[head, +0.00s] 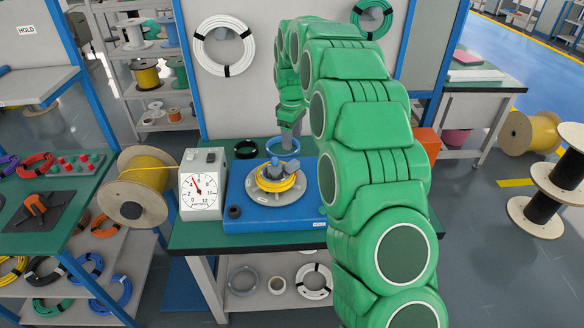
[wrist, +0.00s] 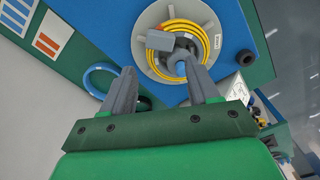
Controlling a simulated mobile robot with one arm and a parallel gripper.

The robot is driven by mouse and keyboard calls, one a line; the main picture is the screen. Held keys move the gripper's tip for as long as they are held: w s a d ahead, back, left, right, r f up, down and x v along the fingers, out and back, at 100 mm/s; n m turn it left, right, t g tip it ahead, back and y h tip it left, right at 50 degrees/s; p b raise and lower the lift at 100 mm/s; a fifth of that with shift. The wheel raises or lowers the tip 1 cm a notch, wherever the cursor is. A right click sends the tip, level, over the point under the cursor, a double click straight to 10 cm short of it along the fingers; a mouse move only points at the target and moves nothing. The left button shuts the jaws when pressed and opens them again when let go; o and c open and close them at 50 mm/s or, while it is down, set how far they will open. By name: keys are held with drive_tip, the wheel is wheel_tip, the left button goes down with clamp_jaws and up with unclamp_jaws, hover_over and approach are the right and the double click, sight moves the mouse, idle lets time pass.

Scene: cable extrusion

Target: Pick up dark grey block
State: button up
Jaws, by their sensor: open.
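A grey block (wrist: 161,41) lies on a coil of yellow cable (wrist: 206,40) on a round light grey turntable (wrist: 145,20) in the wrist view. The same turntable (head: 262,203) sits on a blue base in the head view, where a small grey piece (head: 273,173) shows inside the yellow coil. A blue round knob (wrist: 181,68) stands close to the block. My gripper (wrist: 158,69) is open, its grey fingers apart, empty, and pointing toward the turntable. In the head view my gripper (head: 291,142) is above and behind the coil.
A dial gauge (head: 202,191) stands left of the blue base (head: 240,220). A blue ring (head: 283,146) and a black ring (head: 246,149) lie at the back of the green table. A yellow cable spool (head: 147,184) stands at left. My arm hides the table's right side.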

sight(292, 163)
drive_tip(key=n, duration=0.2)
drive_tip(key=f+n, duration=0.1)
drive_tip(key=n, duration=0.4)
drive_tip(key=shift+f+n, duration=0.3)
drive_tip(key=shift+f, duration=0.1)
drive_tip(key=n, duration=0.3)
drive_tip(key=f+n, duration=0.1)
drive_tip(key=n, duration=0.2)
drive_tip(key=shift+w+f, duration=0.1)
drive_tip(key=shift+f, duration=4.05)
clamp_jaws()
drive_tip(key=shift+r, duration=0.15)
